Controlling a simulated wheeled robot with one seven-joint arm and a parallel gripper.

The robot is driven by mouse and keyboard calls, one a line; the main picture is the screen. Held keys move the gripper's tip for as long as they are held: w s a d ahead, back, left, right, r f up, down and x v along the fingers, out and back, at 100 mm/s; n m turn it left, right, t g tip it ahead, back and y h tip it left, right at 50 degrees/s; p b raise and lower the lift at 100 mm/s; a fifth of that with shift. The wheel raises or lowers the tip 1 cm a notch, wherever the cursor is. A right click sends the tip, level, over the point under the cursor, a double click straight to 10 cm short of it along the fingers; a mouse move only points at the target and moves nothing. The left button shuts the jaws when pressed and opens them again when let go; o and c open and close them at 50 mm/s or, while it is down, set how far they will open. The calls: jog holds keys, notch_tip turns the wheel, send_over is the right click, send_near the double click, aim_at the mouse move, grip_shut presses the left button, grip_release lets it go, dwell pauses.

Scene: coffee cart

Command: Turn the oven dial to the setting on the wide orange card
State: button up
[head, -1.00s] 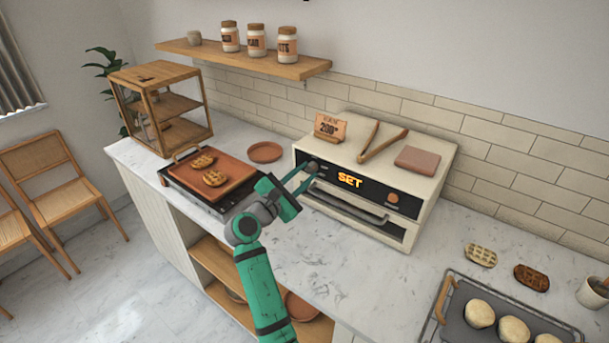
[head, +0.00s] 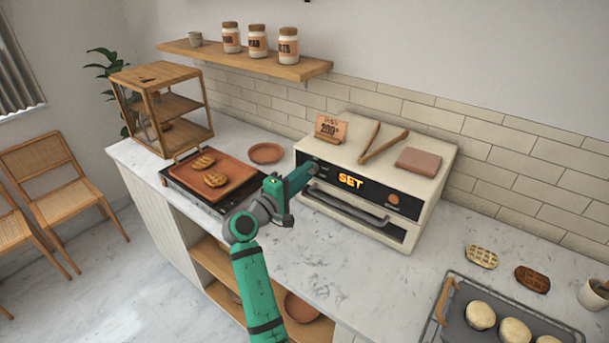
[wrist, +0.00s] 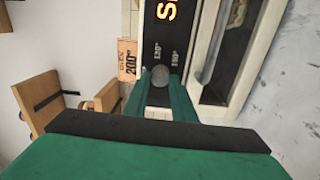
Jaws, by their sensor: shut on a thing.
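The cream oven (head: 425,190) stands against the tiled wall, its orange display (head: 350,181) reading SET. The wide orange card (head: 331,127) stands in a wooden holder on the oven's left top and reads 200°; it also shows in the wrist view (wrist: 126,62). The grey round dial (wrist: 160,76) is at the panel's left end, with 120° and 180° marks visible near it. My gripper (head: 312,169) reaches it from the front left and is shut on the dial, one green finger on each side. The dial's pointer is too small to read.
Wooden tongs (head: 384,143) and a folded brown cloth (head: 418,160) lie on the oven. The oven door handle (head: 347,208) sticks out below the panel.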

jog(key=m, duration=2.1)
jog(key=shift+s+d+r+m+g, duration=0.1)
jog(key=shift+d+r+m+g, duration=0.1)
jog(key=shift+m+g, duration=0.15)
jog(key=o, duration=1.1)
jog(key=shift+c, duration=0.2)
jog(key=shift+a, duration=0.1)
jog(key=v, duration=1)
jog(key=shift+s+a, duration=0.2)
jog(key=shift+s, duration=0.15)
